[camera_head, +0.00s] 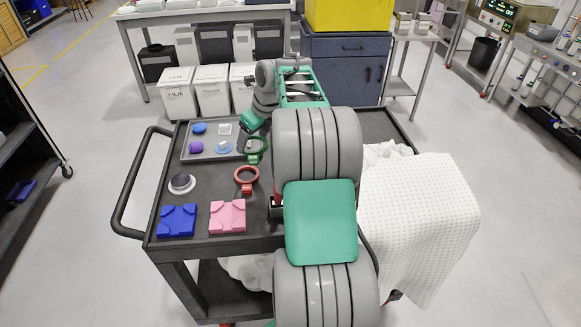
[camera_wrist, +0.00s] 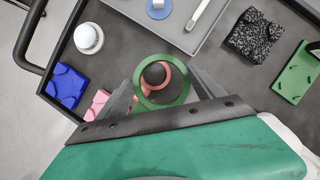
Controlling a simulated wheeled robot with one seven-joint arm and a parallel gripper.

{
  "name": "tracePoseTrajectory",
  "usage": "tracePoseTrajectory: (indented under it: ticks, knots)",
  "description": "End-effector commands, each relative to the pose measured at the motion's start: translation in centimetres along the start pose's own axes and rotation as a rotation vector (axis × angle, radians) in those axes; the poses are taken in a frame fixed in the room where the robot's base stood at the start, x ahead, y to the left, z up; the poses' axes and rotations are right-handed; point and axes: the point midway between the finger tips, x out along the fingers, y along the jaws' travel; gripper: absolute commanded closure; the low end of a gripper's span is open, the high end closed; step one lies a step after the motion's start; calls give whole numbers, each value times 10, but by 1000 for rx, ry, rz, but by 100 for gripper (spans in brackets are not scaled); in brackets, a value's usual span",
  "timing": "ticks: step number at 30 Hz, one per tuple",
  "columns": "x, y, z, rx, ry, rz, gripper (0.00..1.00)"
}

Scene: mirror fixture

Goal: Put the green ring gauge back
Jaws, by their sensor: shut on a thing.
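The green ring gauge (camera_head: 265,146) has a small green tag and sits above the dark cart top, near the tray's right edge in the picture. In the wrist view the green ring gauge (camera_wrist: 183,94) is between the two fingers. My gripper (camera_wrist: 161,80) is shut on it. A red ring gauge (camera_head: 238,176) with a red tag lies nearer the camera; in the wrist view it shows partly through and beside the green ring (camera_wrist: 137,95). My arm covers the right part of the cart in the head view.
A grey tray (camera_head: 190,157) holds several small parts. A white-and-dark round piece (camera_head: 181,183), a blue block (camera_head: 177,220) and a pink block (camera_head: 228,216) are on the cart. A speckled black block (camera_wrist: 253,36) and green block (camera_wrist: 298,72) show at right. White cloth (camera_head: 420,215) drapes the cart's right side.

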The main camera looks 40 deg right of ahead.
Motion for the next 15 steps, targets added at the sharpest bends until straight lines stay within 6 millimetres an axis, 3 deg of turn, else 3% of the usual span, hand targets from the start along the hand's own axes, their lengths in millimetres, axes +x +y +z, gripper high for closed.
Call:
tracePoseTrajectory:
  ticks: [7, 15]
  knots:
    - [14, -63, -45, 3, 2, 2, 67]
    - [52, -96, -80, -4, 1, 3, 67]
